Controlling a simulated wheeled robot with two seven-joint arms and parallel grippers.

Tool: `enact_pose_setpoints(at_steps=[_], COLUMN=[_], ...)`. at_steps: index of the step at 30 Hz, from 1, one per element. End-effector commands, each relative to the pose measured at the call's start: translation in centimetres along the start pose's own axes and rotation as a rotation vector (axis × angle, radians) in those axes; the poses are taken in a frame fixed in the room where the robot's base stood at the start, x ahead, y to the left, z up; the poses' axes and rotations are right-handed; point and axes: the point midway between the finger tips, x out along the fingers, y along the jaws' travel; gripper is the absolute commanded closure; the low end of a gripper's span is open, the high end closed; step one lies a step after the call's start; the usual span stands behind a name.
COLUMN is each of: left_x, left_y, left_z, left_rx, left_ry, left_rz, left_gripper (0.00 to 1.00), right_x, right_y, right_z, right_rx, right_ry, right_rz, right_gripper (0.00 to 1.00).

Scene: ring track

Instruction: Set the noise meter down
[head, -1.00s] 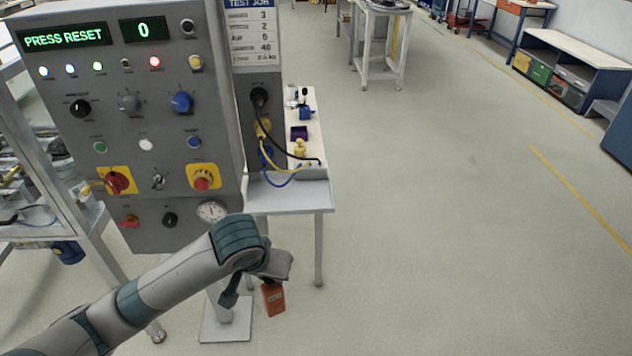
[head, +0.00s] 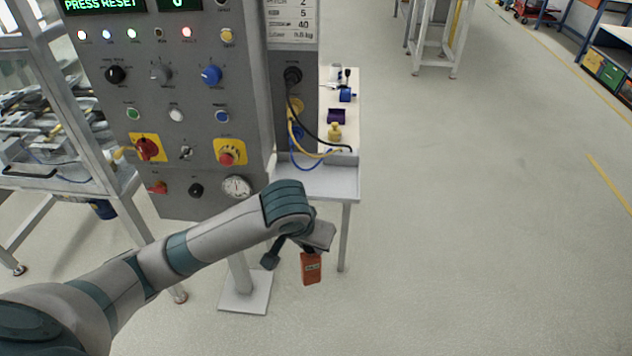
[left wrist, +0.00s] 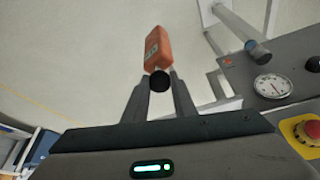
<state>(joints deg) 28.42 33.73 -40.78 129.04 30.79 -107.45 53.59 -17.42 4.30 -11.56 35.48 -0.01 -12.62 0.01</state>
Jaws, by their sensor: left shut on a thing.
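The noise meter (head: 311,268) is an orange-red handheld box with a small pale label. My left gripper (head: 308,248) is shut on it and holds it in the air, hanging below the gripper, in front of the control panel's lower right side. In the left wrist view the meter (left wrist: 157,50) stands out beyond the fingertips of my left gripper (left wrist: 159,82), with a round black end between them. My right gripper is in neither view.
The grey control panel (head: 165,95) with knobs and a gauge stands close behind my left arm. A narrow side table (head: 330,183) beside it bears small parts and cables. A post foot (head: 245,292) stands on the floor. The floor at right is clear.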

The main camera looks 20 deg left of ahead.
Motion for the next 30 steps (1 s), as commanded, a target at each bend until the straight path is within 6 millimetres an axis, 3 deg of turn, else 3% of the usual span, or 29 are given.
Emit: enact_pose_setpoints(at_steps=[7, 14, 24, 30], left_x=[-0.5, -2.2, -7.5, -10.9], left_y=[1.1, 2.8, 4.9, 5.7], left_z=[-3.6, -9.6, -18.9, -22.7], left_rx=[0.059, 0.156, 0.287, 0.334], left_ry=[0.000, -0.006, -0.005, 0.000], left_rz=[0.021, 0.056, 0.107, 0.131], left_gripper=[1.00, 1.00, 1.00, 1.00], right_x=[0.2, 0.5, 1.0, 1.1], right_y=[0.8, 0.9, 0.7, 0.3], right_z=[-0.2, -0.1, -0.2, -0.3], right_rx=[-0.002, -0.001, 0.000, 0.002], right_ry=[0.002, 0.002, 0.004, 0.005], right_rz=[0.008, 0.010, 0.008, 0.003], right_gripper=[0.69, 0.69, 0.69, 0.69])
